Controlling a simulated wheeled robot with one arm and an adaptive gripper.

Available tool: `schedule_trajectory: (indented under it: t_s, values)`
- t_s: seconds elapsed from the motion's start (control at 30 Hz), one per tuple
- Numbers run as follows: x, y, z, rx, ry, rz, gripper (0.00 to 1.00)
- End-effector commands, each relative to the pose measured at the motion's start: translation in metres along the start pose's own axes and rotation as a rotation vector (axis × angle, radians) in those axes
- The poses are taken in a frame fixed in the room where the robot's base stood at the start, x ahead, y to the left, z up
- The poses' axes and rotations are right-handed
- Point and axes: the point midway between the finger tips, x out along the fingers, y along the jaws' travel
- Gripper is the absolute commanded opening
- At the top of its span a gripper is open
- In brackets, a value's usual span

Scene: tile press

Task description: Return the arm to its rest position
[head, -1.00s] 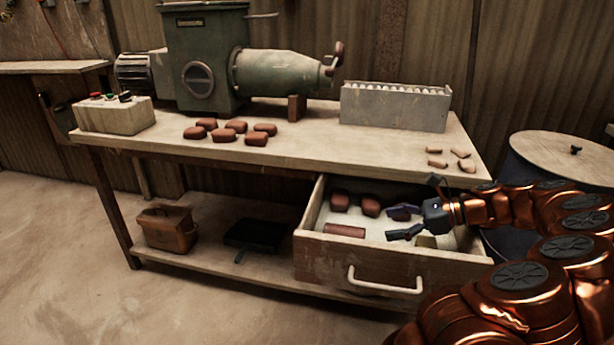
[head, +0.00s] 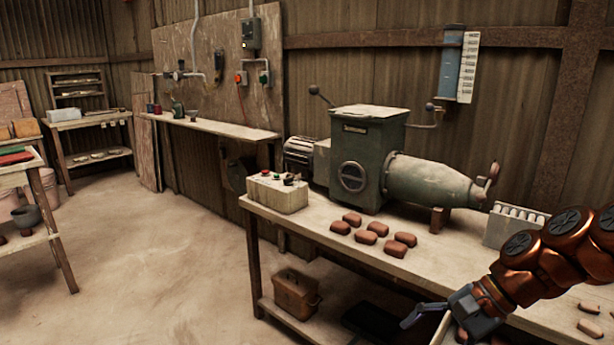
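My copper-coloured arm (head: 560,255) reaches in from the right edge of the head view, over the front right of the workbench. One dark finger shows, pointing left. The other finger is not clearly visible, so I cannot tell how far the gripper is open.
The workbench (head: 330,228) carries a green press (head: 368,155), several brown clay blocks (head: 365,237), a control box (head: 277,192) and a grey rack (head: 508,226). Open floor (head: 160,260) lies left.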

Motion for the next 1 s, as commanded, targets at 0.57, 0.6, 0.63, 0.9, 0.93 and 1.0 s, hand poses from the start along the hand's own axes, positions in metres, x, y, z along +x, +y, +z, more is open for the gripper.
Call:
schedule_trajectory:
  t_s: [0.57, 0.6, 0.63, 0.9, 0.93, 1.0]
  values:
    - [-0.050, 0.047, 0.161, -0.639, 0.132, 0.509, 0.79]
    - [-0.056, 0.053, 0.168, -0.675, 0.138, 0.540, 0.79]
    - [-0.060, 0.058, 0.172, -0.699, 0.141, 0.564, 0.79]
    - [-0.091, 0.090, 0.191, -0.851, 0.163, 0.713, 0.79]
    - [-0.093, 0.092, 0.192, -0.860, 0.164, 0.721, 0.79]
    - [-0.096, 0.096, 0.192, -0.873, 0.166, 0.733, 0.79]
